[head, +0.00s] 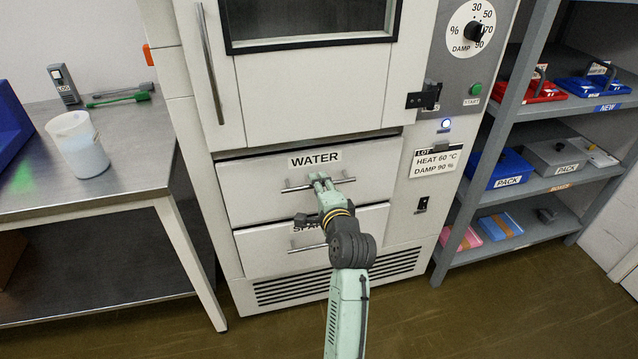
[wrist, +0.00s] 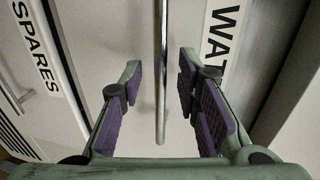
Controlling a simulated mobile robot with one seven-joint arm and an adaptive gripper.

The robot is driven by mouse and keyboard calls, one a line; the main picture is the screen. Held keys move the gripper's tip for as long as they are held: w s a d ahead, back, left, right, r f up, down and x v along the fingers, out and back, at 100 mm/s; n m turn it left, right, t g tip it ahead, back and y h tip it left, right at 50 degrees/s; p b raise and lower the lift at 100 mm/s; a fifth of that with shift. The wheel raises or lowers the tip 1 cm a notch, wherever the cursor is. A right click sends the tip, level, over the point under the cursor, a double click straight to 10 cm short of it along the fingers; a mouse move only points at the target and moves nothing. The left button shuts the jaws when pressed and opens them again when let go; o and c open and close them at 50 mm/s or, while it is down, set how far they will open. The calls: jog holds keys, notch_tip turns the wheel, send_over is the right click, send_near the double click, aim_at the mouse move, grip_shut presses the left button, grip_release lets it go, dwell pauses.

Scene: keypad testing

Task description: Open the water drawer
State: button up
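The water drawer (head: 262,193) is the upper of two pale drawers in the tall cabinet, with a WATER label and a horizontal metal bar handle (head: 345,180). It looks shut or nearly so, with a dark gap along its top edge. My green gripper (head: 322,182) is at the middle of this handle and hides part of it. In the wrist view my gripper (wrist: 160,85) is open, its purple pads apart on both sides of the handle bar (wrist: 160,50). Neither pad visibly touches the bar.
The SPARES drawer (head: 262,245) with its own handle is just below. A metal table (head: 110,180) with a white beaker (head: 77,143) stands left. A grey shelf (head: 545,185) with blue boxes stands right. The floor (head: 480,310) in front is clear.

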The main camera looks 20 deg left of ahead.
jog(key=shift+w+a+f, duration=0.1)
jog(key=shift+w+a, duration=0.25)
jog(key=shift+w, duration=0.15)
jog(key=shift+c, duration=0.6)
grip_shut()
